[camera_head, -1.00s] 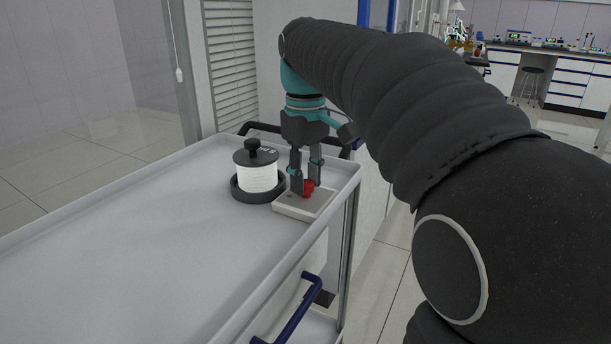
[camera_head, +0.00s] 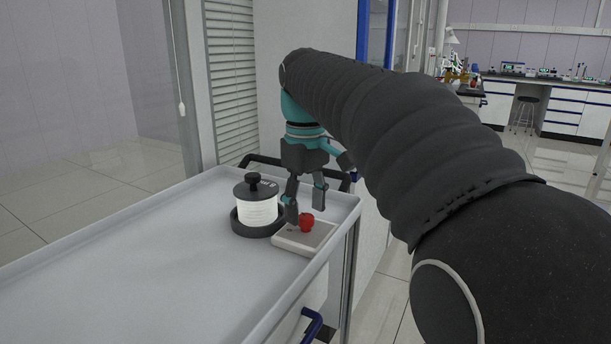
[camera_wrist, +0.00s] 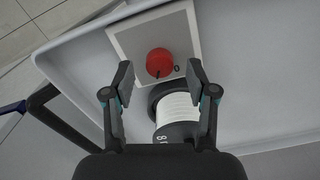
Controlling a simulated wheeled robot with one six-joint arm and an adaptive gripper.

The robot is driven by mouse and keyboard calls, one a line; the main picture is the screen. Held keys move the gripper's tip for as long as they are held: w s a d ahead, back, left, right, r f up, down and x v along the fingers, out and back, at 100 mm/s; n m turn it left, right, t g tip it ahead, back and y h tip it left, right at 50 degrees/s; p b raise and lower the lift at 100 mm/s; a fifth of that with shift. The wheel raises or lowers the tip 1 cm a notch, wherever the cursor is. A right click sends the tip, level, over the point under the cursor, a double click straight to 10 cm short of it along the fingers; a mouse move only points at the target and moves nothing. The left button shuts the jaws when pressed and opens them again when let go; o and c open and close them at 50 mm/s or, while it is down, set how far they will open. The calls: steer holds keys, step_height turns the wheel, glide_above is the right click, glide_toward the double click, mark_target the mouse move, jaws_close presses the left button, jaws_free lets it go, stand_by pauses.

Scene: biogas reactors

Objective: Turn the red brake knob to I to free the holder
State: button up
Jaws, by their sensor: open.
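The red brake knob (camera_head: 306,223) sits on a pale square plate (camera_head: 292,241) at the corner of the cart top. In the wrist view the knob (camera_wrist: 159,62) shows a short dark mark on its lower edge, with a "0" printed just to its right; no "I" can be made out. My gripper (camera_head: 305,207) is open and empty above the knob. In the wrist view its fingers (camera_wrist: 160,80) are spread wide on either side, clear of the knob. The holder, a dark round base (camera_head: 238,226), carries a white jar with a black lid (camera_head: 256,194).
The grey cart top (camera_head: 130,255) has a raised rim and is bare to the left of the holder. A dark handle (camera_head: 262,159) runs behind the far edge. A louvred panel (camera_head: 231,85) and a wall stand beyond.

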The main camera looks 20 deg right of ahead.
mark_target(305, 216)
step_height(305, 216, up, 11)
stand_by(0.4)
steer(key=shift+f, duration=0.15)
